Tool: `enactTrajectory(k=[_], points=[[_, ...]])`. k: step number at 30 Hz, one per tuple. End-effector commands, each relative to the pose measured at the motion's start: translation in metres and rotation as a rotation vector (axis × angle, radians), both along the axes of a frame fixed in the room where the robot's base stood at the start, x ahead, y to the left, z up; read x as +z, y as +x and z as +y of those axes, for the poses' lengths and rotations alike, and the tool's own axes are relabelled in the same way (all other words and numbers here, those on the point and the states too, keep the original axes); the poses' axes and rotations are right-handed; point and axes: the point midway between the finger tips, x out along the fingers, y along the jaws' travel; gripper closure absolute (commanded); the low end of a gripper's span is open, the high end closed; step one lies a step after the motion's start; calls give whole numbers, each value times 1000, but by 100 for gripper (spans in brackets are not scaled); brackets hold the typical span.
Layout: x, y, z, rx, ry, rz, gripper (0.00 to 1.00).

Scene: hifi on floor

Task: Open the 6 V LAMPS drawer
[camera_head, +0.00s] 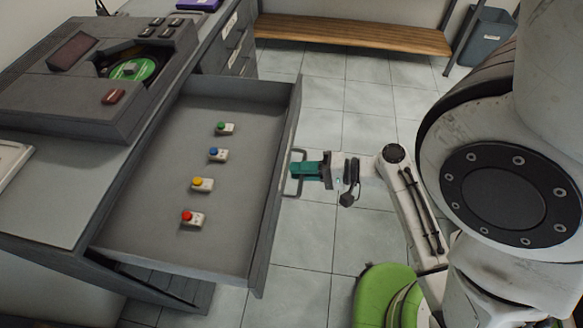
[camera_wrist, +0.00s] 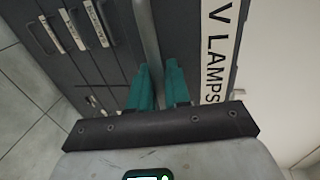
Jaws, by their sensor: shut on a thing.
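The 6 V LAMPS drawer (camera_head: 150,225) is pulled well out of the grey cabinet in the head view. Several small lamps with coloured caps stand inside: a green one (camera_head: 225,129), a blue one (camera_head: 218,155), a yellow one (camera_head: 202,185) and a red one (camera_head: 194,218). The drawer label, reading "V LAMPS", shows in the wrist view (camera_wrist: 217,50). My gripper (camera_head: 298,170) has teal fingers, shut on the drawer's bar handle (camera_head: 294,187). The handle passes between the fingers in the wrist view (camera_wrist: 148,45).
A grey player with a green disc (camera_head: 75,75) stands on the cabinet top. Other labelled drawers (camera_head: 235,50) are shut farther back. A wooden bench (camera_head: 350,35) and a grey bin (camera_head: 485,38) are at the back. Tiled floor (camera_head: 345,105) lies clear beyond my arm.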

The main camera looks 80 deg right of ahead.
Motion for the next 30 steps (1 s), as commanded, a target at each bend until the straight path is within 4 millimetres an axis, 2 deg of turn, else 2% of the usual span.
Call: enactTrajectory(k=[11,12,17,25,30], points=[[0,-2,0,0,0,1,100],[0,-2,0,0,0,1,80],[0,-1,0,0,0,0,66],[0,-4,0,0,0,1,66],[2,-23,-1,-2,1,2,66]])
